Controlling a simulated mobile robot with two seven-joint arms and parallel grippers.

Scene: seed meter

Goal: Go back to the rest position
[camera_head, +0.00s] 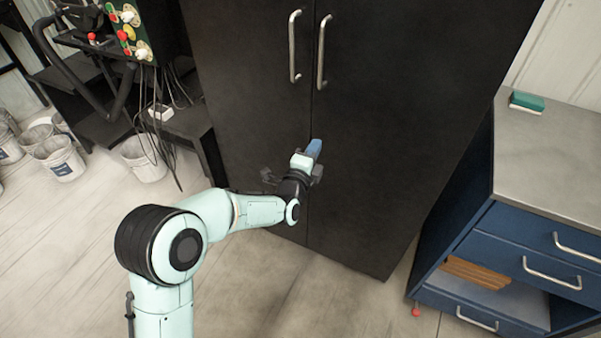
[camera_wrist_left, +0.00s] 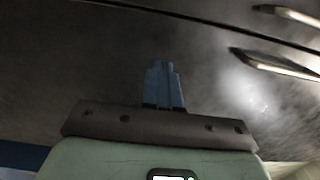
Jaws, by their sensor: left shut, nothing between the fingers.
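My left gripper (camera_head: 314,148) is in front of a tall black two-door cabinet (camera_head: 400,120), below its handles. Its blue fingers are shut with nothing between them. In the left wrist view the shut fingers (camera_wrist_left: 164,84) point toward the dark cabinet front (camera_wrist_left: 100,60). Both cabinet doors look closed. Whether the fingertips touch the door I cannot tell. My right gripper is not in view.
The cabinet has two metal handles (camera_head: 294,48). A blue drawer unit (camera_head: 480,220) with a grey top stands at the right, with a green sponge (camera_head: 527,102) on it. White buckets (camera_head: 143,160) and a control panel (camera_head: 130,30) are at the left. Floor (camera_head: 260,290) is clear in front.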

